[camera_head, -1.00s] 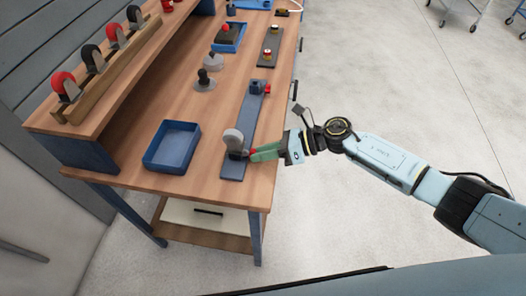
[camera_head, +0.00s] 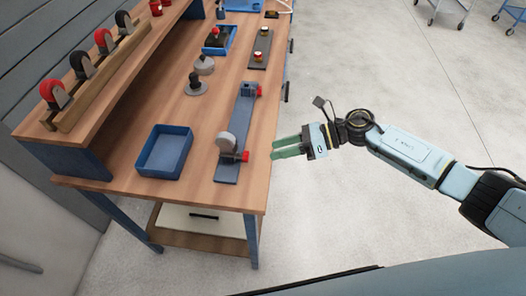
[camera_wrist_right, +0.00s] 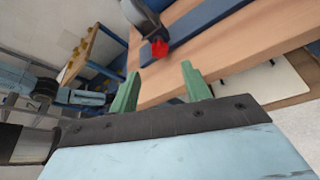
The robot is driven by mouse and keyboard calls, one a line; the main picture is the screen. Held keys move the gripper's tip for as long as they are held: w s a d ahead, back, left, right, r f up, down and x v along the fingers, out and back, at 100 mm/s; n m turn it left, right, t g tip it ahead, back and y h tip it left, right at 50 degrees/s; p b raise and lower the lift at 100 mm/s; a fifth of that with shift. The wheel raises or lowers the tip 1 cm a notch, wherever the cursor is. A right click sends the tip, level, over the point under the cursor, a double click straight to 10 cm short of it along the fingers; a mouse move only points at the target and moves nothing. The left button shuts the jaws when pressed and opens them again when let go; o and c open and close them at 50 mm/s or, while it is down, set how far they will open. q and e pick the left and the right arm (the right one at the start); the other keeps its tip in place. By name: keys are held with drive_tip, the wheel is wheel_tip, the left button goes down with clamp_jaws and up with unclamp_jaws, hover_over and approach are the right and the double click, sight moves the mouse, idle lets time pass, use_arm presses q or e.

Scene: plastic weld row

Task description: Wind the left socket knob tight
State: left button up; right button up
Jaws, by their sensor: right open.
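A long blue-grey bar (camera_head: 240,125) lies on the bench with a socket at each end. The near socket carries an upright grey disc (camera_head: 225,143) and has a red knob (camera_head: 244,156) on its right side. The far socket (camera_head: 247,90) has its own red knob (camera_head: 259,91) and appears empty. My right gripper (camera_head: 273,149), with green fingers, is open and empty, a short way right of the near knob and apart from it. In the right wrist view, the near knob (camera_wrist_right: 160,49) shows beyond and between the open fingers (camera_wrist_right: 160,85). My left gripper is out of view.
An empty blue tray (camera_head: 165,152) is left of the bar. Grey round parts (camera_head: 196,84) stand behind it. A rack (camera_head: 95,78) of red and black wheels is on the raised shelf. A dark plate (camera_head: 260,48) lies farther back. Floor right of the bench is clear near my gripper.

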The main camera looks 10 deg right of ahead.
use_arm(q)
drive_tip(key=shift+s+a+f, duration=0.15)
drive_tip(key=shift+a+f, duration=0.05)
use_arm(e)
drive_tip(key=w+v, duration=0.1)
drive_tip(key=v, duration=0.5)
drive_tip(key=shift+s+d, duration=0.2)
drive_tip(key=shift+s, duration=0.3)
